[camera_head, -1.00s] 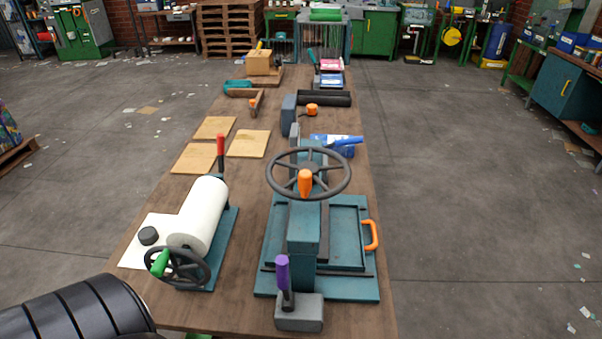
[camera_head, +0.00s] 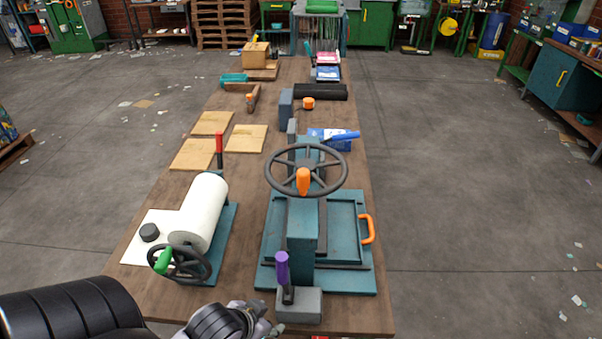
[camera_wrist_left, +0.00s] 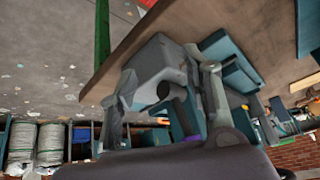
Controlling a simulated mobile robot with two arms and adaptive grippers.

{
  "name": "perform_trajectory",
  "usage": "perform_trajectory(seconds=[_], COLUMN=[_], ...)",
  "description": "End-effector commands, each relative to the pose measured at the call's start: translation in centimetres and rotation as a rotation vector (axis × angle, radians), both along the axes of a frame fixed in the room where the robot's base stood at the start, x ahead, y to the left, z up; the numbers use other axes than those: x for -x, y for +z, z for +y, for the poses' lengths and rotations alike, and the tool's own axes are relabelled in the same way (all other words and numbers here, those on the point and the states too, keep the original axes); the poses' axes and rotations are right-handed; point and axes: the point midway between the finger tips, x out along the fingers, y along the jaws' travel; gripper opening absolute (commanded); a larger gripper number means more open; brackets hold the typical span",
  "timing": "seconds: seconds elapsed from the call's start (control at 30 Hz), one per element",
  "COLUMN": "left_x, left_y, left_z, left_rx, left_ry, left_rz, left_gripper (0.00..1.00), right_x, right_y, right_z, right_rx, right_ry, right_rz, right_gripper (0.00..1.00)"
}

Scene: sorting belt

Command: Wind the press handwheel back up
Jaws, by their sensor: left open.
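The press (camera_head: 303,235) stands on the wooden table, a teal column on a teal base plate. Its dark handwheel (camera_head: 337,185) lies flat on top, with an orange knob (camera_head: 303,181) at the near side. A purple-handled lever (camera_head: 282,267) rises from a grey block (camera_head: 298,305) at the press's near end. My left gripper (camera_head: 262,324) is at the bottom edge, left of and near the grey block, well below the handwheel. In the left wrist view my left gripper (camera_wrist_left: 160,105) has its fingers apart, with the grey block (camera_wrist_left: 155,62) beyond them. My right gripper is not in view.
A roller machine with a white roll (camera_head: 204,210) and a green-knobbed crank wheel (camera_head: 188,265) stands to the left. An orange handle (camera_head: 368,229) sits on the press's right side. Cardboard squares (camera_head: 247,138) and a blue item (camera_head: 333,138) lie farther back.

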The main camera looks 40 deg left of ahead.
Motion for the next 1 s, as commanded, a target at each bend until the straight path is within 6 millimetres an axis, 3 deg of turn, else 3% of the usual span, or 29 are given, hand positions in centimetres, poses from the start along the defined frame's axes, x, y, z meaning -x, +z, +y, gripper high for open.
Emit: perform_trajectory(seconds=[0.27, 0.5, 0.73, 0.83, 1.0], left_x=[-2.8, -5.4, -6.2, -6.1, -6.2], left_y=[3.7, 11.6, 19.3, 21.2, 22.4], left_z=[6.7, 10.8, 10.8, 10.5, 10.2], left_rx=[-0.016, 0.042, 0.168, 0.209, 0.236], left_ry=[0.046, -0.029, -0.176, -0.223, -0.250], left_rz=[-0.307, -0.666, -0.926, -0.984, -1.021], left_gripper=[0.45, 0.45, 0.45, 0.45, 0.45], right_x=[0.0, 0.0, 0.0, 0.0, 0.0], right_y=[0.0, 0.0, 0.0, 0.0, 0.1], right_z=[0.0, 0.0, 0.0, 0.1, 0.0], right_rx=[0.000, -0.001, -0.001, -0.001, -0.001], right_ry=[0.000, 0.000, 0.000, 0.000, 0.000], right_rz=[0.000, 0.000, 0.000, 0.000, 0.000], right_gripper=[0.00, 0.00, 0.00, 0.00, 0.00])
